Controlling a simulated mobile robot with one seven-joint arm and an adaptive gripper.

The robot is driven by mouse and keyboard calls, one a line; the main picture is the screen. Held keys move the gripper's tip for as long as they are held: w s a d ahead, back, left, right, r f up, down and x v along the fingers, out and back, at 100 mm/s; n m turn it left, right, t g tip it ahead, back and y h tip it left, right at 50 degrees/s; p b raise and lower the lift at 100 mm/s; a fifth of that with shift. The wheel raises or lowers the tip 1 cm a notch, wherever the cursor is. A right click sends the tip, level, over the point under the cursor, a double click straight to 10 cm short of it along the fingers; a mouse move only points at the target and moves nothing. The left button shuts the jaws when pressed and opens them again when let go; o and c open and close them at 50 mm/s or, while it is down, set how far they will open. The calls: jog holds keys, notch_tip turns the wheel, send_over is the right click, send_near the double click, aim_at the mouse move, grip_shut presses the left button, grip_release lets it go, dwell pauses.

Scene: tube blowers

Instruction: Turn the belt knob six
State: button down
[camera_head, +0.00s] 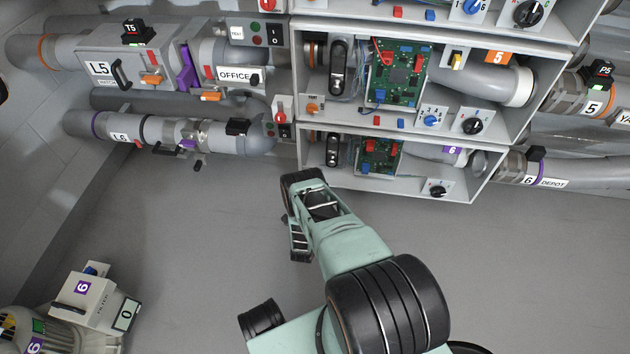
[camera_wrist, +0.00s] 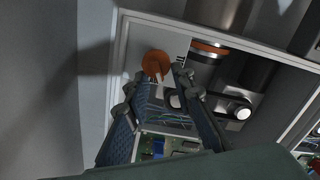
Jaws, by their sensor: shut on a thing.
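The lower compartment of the cabinet (camera_head: 478,185) has purple 6 labels, and my gripper (camera_head: 303,180) is at its lower left front. In the wrist view, an orange round knob (camera_wrist: 156,63), which I take for belt knob six, is on the compartment wall near its corner. My gripper (camera_wrist: 162,78) reaches into the compartment, with its two fingertips at the knob, closed on it. The fingers partly cover the knob. In the head view the knob is hidden behind my gripper, so its turn angle cannot be read there.
A black dial (camera_head: 437,188) is farther right. The floor (camera_head: 200,230) left of my arm is clear.

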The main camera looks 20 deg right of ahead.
jog(key=m, duration=0.5)
jog(key=shift+f+m, duration=0.3)
jog(key=shift+f, duration=0.05)
dwell(0.4)
jog(key=c, duration=1.9)
grip_release()
jog(key=shift+c, duration=0.2)
notch_tip(320, 180, up, 10)
